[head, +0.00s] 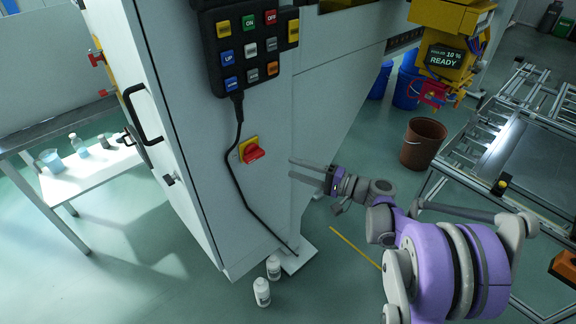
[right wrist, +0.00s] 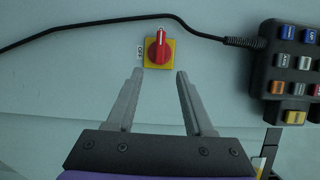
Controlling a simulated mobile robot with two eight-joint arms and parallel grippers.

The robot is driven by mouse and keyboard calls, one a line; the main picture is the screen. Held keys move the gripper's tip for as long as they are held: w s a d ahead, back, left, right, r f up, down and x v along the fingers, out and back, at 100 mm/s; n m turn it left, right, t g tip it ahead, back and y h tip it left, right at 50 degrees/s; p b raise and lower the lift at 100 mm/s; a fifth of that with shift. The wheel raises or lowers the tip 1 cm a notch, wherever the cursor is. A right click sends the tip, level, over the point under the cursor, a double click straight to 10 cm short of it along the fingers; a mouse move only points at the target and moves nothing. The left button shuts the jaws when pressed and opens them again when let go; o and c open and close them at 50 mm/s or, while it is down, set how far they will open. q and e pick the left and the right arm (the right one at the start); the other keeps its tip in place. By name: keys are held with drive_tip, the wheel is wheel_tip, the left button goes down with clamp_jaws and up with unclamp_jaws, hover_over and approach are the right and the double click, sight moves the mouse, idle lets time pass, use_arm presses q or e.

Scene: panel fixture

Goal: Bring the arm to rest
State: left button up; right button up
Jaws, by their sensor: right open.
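My right arm (head: 440,255), purple and grey, comes in from the lower right in the head view. Its gripper (head: 292,168) is open and empty, fingers pointing left beside the edge of the white cabinet (head: 262,205). In the right wrist view the two fingers of the gripper (right wrist: 160,88) are spread apart, with a red rotary switch on a yellow plate (right wrist: 148,65) showing beyond and between their tips. The switch (head: 251,150) sits on the cabinet face in the head view. Whether the fingertips touch the cabinet is unclear. My left gripper is not in view.
A black button panel (head: 250,50) with a hanging cable is mounted above the switch. White bottles (head: 262,292) stand on the floor by the cabinet. A brown bucket (head: 423,143) and a metal conveyor frame (head: 470,150) are at the right. A bench (head: 95,170) stands at the left.

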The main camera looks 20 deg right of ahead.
drive_tip(key=shift+a, duration=0.1)
idle(0.4)
drive_tip(key=s+a+n+g+h+p, duration=0.35)
drive_tip(key=s+a+g, duration=0.25)
drive_tip(key=s+a, duration=0.45)
drive_tip(key=s+d+f+n+g+h+p, duration=0.1)
drive_tip(key=s+n+h+p, duration=0.4)
drive_tip(key=s, duration=1.1)
drive_tip(key=d+n+g+h, duration=0.1)
drive_tip(key=h, duration=0.2)
drive_tip(key=shift+s+d+p, duration=0.3)
drive_tip(key=shift+d+p, duration=0.05)
drive_tip(key=shift+h, duration=0.25)
